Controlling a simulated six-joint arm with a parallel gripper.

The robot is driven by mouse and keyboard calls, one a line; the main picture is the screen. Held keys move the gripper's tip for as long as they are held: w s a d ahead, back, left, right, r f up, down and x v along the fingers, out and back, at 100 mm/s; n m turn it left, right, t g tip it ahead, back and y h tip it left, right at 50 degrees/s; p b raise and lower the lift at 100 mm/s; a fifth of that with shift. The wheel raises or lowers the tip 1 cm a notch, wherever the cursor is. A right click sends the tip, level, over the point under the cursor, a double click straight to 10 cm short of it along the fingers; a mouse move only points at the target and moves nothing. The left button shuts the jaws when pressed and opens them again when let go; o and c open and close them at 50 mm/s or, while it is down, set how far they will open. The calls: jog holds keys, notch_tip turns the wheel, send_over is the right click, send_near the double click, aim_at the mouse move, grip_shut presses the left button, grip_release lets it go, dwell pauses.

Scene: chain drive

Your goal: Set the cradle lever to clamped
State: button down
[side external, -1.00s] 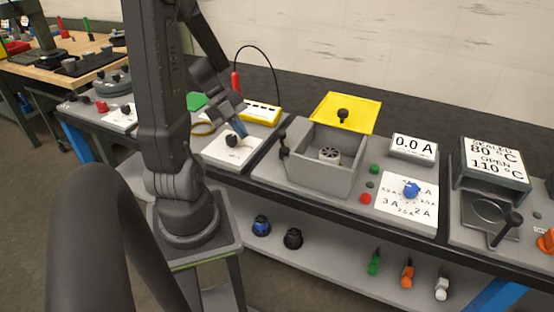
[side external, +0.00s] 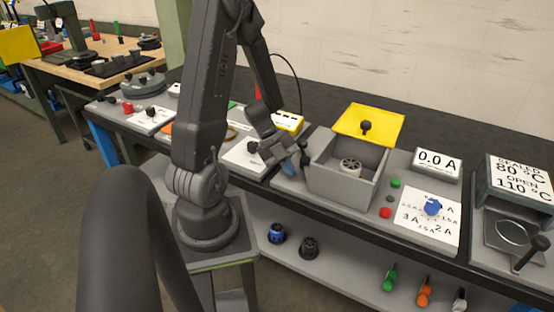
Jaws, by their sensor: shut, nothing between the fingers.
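A grey open-topped box (side external: 343,192) holds a round pale slotted part (side external: 350,165). A dark upright lever (side external: 304,150) stands at the box's left side; I take it as the cradle lever, though no label is readable. My gripper (side external: 298,166) is shut and empty, pointing down beside the lever on its left. I cannot tell if the fingers touch it. The wrist partly covers the lever's lower end and the bench there.
A yellow lid (side external: 368,125) with a black knob stands open behind the box. A blue-knobbed dial plate (side external: 430,222) and a 0.0 A display (side external: 437,163) are to its right. A white panel (side external: 240,158) lies left.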

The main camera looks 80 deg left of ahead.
aim_at(307, 177)
jog(key=shift+w+d, duration=0.15)
jog(key=shift+w, duration=0.9)
jog(key=shift+w+d, duration=0.45)
jog(key=shift+w, duration=0.15)
jog(key=s, duration=0.4)
jog(key=shift+s+d, duration=0.1)
jog(key=shift+s, duration=0.15)
jog(key=d+v, duration=0.1)
jog(key=v, duration=0.8)
jog(key=shift+s+a+r, duration=0.2)
jog(key=shift+s+r, duration=0.25)
jog(key=shift+s, duration=0.05)
jog(key=shift+w, duration=0.1)
